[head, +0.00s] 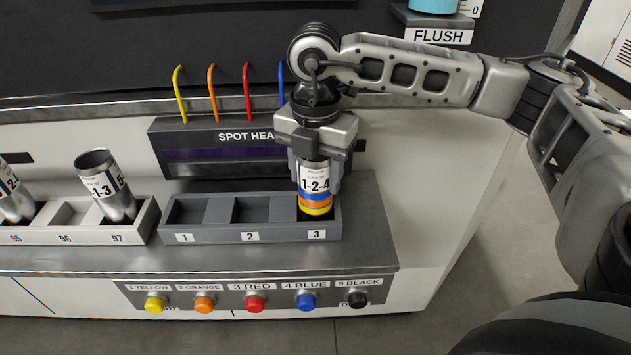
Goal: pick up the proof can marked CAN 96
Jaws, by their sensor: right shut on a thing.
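My right gripper (315,174) points down and is shut on a silver can (314,177) with a white label reading 1-2-4. The can's small upper print is too small to read surely. Yellow, orange and blue bands circle its lower part. It stands upright at slot 3 of the grey three-slot holder (250,236), its lower end in or just over the slot; I cannot tell if it touches the bottom. Slots 1 and 2 are empty. My left gripper is not in view.
A light rack (75,237) at left has slots 95, 96 and 97. Tilted cans stand in 97 (105,186) and 95 (14,195); 96 is empty. The spot head (225,150) with coloured tubes is behind the holder. Colour buttons (255,304) line the front.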

